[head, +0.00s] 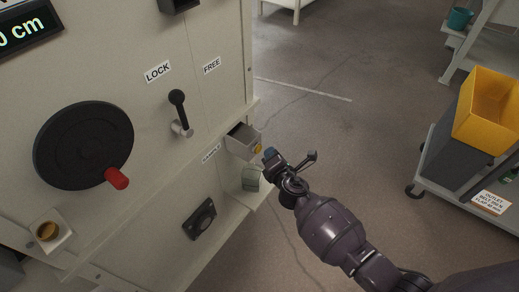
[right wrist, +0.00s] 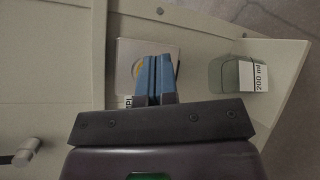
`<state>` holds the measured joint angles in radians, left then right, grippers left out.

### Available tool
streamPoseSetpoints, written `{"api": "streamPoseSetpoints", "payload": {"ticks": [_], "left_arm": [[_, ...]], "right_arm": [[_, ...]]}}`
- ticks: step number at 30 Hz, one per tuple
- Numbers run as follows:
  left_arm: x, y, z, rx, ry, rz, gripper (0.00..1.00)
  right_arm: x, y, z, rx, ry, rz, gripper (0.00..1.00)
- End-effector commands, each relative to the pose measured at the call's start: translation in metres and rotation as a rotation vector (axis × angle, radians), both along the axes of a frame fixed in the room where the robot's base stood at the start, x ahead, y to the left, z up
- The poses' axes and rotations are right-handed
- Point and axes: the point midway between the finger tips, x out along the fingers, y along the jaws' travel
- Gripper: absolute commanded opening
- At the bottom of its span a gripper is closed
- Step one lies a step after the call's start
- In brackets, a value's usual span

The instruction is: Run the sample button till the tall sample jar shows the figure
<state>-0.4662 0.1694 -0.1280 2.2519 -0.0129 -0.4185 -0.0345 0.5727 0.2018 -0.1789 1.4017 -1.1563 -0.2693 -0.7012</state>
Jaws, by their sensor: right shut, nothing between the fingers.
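The sample box (head: 243,140) is a grey housing low on the panel's right side, above a "SAMPLE" label. Its yellow button (head: 257,149) faces out; in the right wrist view the button (right wrist: 137,68) is partly hidden by my fingers. The sample jar (head: 250,178) stands on a small shelf below the box. In the right wrist view the jar (right wrist: 230,76) is greenish and carries a "200 ml" label; its fill level is unclear. My right gripper (head: 269,155) is shut and empty, its blue fingertips close to the button; contact cannot be told. My left gripper is out of view.
A cart with a yellow bin (head: 487,110) stands right. Floor between is clear.

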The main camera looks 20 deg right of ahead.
Motion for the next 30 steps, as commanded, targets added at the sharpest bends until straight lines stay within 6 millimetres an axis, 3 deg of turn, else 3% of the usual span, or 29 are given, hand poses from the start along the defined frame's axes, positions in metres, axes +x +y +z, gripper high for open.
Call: {"api": "streamPoseSetpoints", "payload": {"ticks": [14,30], "left_arm": [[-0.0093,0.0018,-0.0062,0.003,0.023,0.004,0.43],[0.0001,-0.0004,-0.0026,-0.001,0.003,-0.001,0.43]], "right_arm": [[0.0038,0.0032,-0.0009,0.001,0.001,0.000,0.00],[0.0070,0.0056,-0.0002,0.000,0.000,0.000,0.00]]}}
